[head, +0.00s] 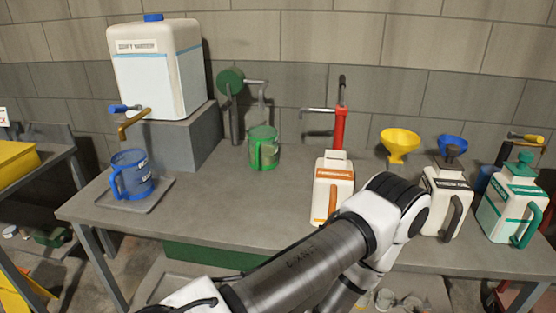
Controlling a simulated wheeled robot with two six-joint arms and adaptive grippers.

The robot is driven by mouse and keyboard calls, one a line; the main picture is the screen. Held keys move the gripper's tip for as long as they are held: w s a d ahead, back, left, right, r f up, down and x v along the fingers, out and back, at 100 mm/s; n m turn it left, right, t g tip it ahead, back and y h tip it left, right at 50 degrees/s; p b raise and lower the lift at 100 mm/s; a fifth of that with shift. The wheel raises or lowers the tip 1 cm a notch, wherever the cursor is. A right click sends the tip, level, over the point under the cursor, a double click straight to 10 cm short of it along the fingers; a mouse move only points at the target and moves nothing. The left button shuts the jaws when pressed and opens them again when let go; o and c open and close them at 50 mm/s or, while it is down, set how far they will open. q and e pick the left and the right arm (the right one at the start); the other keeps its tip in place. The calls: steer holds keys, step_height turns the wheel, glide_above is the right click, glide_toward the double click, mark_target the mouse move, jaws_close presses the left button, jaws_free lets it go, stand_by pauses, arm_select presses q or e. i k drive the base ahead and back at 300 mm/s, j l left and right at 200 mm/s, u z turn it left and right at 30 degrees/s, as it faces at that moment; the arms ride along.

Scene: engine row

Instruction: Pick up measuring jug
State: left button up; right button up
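Two jug-like vessels stand on the grey workbench (225,205). A blue jug (133,174) with pale markings and a handle on its left sits upright on a flat grey tray (150,198) under a brass tap (132,123) at the left. A green, see-through jug (264,148) with its handle toward the front stands upright near the back, left of centre. The frame does not settle which is the measuring jug. One of my arms crosses the lower middle and bends at the right, apart from both jugs in the picture. Neither gripper shows.
A large white water container (158,70) stands on a grey block (180,140). White cans with orange (333,180), dark (446,197) and green (514,203) trim stand to the right, near a yellow funnel (399,144) and a red pump (339,128). The bench middle is clear.

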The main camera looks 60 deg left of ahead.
mark_target(262, 140)
steer(key=u, duration=1.9)
